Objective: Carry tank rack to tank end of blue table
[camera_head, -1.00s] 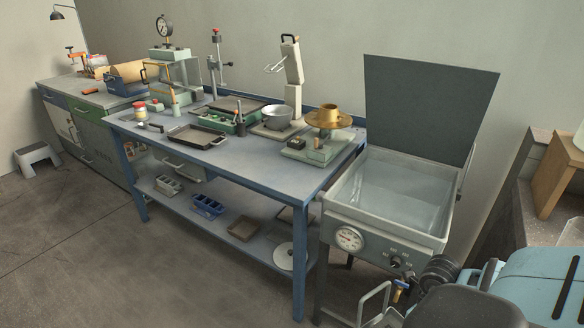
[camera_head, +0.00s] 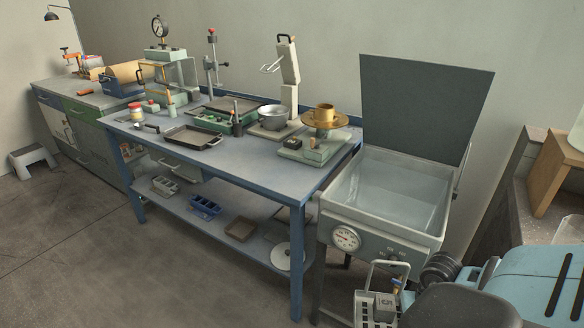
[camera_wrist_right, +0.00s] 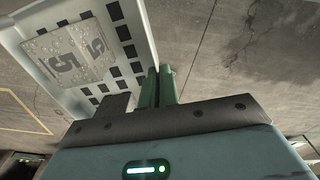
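The tank rack (camera_head: 362,306) is a pale perforated basket with an upright loop handle, at the bottom of the head view in front of the water tank (camera_head: 388,200). A grey cube (camera_head: 384,307) marked 5 sits in it. The rack also shows in the right wrist view (camera_wrist_right: 135,35). My right gripper (camera_wrist_right: 160,76) has its green fingers close together at the rack's edge; it looks shut on the rack, though the contact is hidden. The blue table (camera_head: 235,172) stands left of the tank; its tank end holds a scale with a brass pan (camera_head: 324,122). My left gripper is out of view.
The table's middle front is clear beside a dark tray (camera_head: 188,138). A metal bowl (camera_head: 273,117) and a tall press (camera_head: 288,75) stand behind. The tank's lid (camera_head: 425,105) is raised. A brass tap (camera_head: 397,285) is close to the rack. A wooden block (camera_head: 553,172) is at right.

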